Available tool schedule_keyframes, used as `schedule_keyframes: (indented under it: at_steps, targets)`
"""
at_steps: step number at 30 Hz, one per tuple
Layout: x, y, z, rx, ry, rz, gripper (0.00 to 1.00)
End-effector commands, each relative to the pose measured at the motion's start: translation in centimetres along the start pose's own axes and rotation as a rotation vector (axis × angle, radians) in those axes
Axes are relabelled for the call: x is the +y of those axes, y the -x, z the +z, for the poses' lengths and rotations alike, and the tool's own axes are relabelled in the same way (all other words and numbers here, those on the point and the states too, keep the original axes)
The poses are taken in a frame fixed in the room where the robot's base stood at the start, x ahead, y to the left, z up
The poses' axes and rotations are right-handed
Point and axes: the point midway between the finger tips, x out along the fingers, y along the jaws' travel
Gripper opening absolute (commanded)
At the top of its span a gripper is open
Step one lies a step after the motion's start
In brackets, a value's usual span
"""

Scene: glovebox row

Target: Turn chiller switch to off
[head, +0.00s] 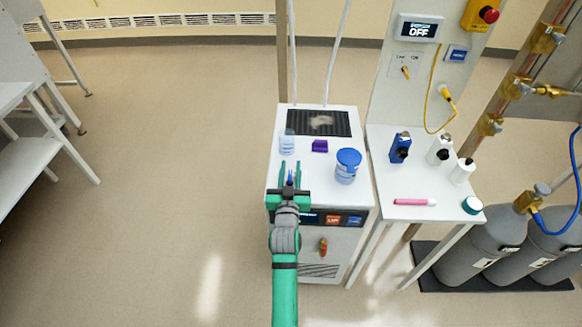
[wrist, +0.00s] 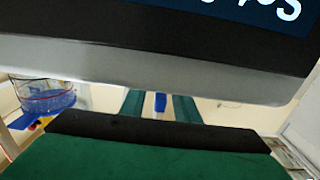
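The white cabinet (head: 345,262) in the middle, perhaps the chiller, has a dark front panel (head: 317,213) with a lit display partly behind my arm, and an orange and a blue label. Below is a small red, yellow and green knob (head: 323,246); I cannot tell if it is the chiller switch. My gripper (head: 290,168) is open over the cabinet's front left. In the wrist view the fingers (wrist: 160,105) stand apart, with a narrow blue thing between them, apparently touching neither. A dark panel edge (wrist: 150,40) with cut-off lettering fills the top.
On the cabinet stand a blue-lidded jar (head: 347,166), a clear bottle (head: 287,142) and a purple block (head: 320,146). A side table (head: 400,185) holds bottles and a pink tube. A wall display (head: 418,28) reads OFF above a yellow switch (head: 405,72). Gas cylinders (head: 480,250) stand right. Floor left is clear.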

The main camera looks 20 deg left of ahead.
Motion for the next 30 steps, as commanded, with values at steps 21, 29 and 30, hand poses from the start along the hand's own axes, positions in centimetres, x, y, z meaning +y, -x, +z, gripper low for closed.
schedule_keyframes:
  at_steps: [21, 29, 30]
  targets:
    - [0.1, 9.6, 0.1, -0.002, 0.000, 0.001, 0.28]
    - [0.1, 9.8, 0.1, -0.002, 0.000, 0.001, 0.28]
    - [0.1, 9.8, 0.1, -0.002, 0.000, 0.001, 0.28]
